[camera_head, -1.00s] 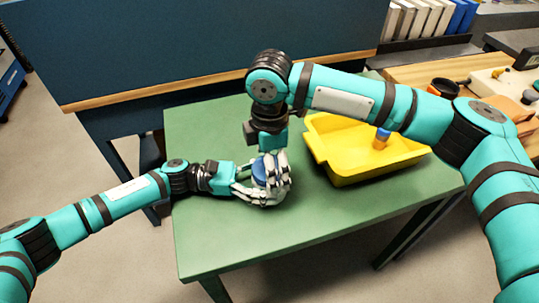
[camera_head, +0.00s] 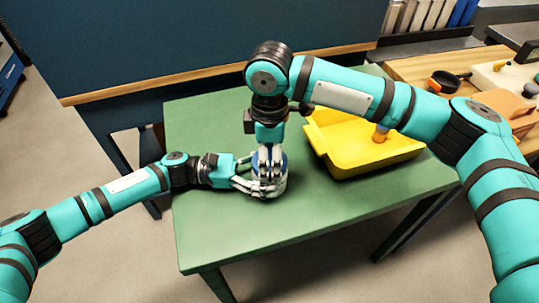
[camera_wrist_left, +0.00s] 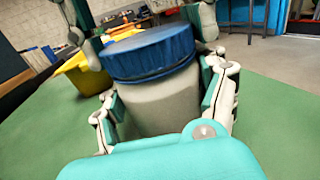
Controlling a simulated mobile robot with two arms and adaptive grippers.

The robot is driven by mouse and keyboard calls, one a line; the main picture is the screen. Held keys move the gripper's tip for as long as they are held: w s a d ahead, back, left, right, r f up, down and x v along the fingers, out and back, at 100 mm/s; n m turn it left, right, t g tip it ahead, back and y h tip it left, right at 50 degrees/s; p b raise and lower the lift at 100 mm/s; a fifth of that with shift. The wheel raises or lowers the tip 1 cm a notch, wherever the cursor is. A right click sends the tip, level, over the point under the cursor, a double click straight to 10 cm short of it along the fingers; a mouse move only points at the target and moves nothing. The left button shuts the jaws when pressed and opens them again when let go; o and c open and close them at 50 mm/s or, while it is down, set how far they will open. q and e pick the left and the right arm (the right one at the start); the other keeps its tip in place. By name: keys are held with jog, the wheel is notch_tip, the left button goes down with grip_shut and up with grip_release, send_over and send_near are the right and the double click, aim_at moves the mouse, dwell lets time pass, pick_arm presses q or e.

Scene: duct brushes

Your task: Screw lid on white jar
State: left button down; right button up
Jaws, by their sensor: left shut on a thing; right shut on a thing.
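The white jar (camera_wrist_left: 155,105) stands upright on the green table, with the blue lid (camera_wrist_left: 150,53) on its top. My left gripper (camera_wrist_left: 166,110) is shut around the jar's body from the left. My right gripper (camera_head: 268,160) points down from above and is shut on the lid; its fingers show at both sides of the lid in the left wrist view. In the head view the fingers hide most of the jar and part of the lid (camera_head: 283,163).
The front of the green table (camera_head: 330,215) is clear.

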jog(key=shift+m, duration=0.8)
jog(key=o, duration=1.4)
notch_tip(320, 180, up, 12)
pick_arm(q)
grip_release()
